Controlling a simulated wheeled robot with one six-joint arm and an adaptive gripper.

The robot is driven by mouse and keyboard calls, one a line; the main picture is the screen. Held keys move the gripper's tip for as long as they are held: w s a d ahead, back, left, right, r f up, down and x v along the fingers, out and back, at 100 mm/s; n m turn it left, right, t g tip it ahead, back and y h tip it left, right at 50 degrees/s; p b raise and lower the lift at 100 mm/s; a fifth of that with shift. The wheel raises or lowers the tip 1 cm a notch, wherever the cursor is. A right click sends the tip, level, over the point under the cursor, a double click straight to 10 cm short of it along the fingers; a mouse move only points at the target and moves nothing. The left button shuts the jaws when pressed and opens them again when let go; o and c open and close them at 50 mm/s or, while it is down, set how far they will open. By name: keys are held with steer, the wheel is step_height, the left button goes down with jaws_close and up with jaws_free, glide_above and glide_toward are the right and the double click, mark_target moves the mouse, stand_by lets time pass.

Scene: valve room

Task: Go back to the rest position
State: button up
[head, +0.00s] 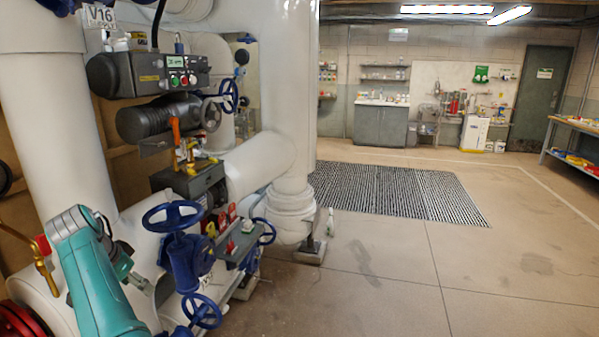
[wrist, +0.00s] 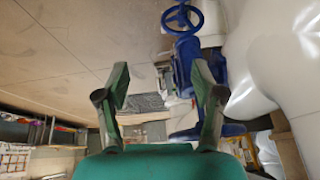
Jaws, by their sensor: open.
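My gripper (wrist: 162,85) is open in the wrist view, with its two fingers spread and nothing between them. In the head view my teal arm (head: 95,270) reaches in at the lower left, in front of the white pipes. My gripper there (head: 145,285) is partly hidden behind the arm and close to the blue valve. The blue valve with its handwheel (head: 172,216) stands just right of it. A blue handwheel also shows at the top of the wrist view (wrist: 182,17). I cannot tell whether the gripper touches anything.
Large white pipes (head: 290,90) and a grey control box (head: 150,72) fill the left. A red wheel (head: 22,320) and a brass lever (head: 38,262) are near my arm. The floor (head: 470,270) is open at right, with a striped mat (head: 395,192) behind.

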steer(key=w+d+f+n+t+y, duration=0.1)
steer(key=d+f, duration=0.4)
steer(key=f, duration=0.5)
steer(key=w+d+f, duration=0.1)
steer(key=d+f, duration=0.4)
steer(key=f, duration=0.4)
steer(key=w+d+f+n+t+y, duration=0.1)
steer(key=d+f, duration=0.4)
steer(key=f, duration=0.5)
steer(key=s+d+f+n+t, duration=0.1)
steer(key=s+d+f, duration=0.65)
steer(key=d, duration=0.35)
steer(key=s+d+f+t, duration=0.1)
steer(key=s+d+f, duration=0.6)
steer(key=d+f, duration=0.25)
steer(key=s+d+r+n+t+y, duration=0.1)
steer(key=s+d+r, duration=0.2)
steer(key=s+d, duration=0.75)
steer(key=s+d+r+t, duration=0.25)
steer(key=s+d, duration=0.35)
steer(key=s, duration=0.9)
steer(key=s+d+r+t+h, duration=0.1)
steer(key=s+d+r, duration=0.2)
steer(key=s+r, duration=0.5)
steer(key=s+d+r+t+h, duration=0.1)
steer(key=s+d+r, duration=0.2)
steer(key=s+r, duration=0.6)
step_height(320, 180, up, 8)
steer(key=shift+r+t, duration=0.25)
steer(key=shift+t, duration=0.1)
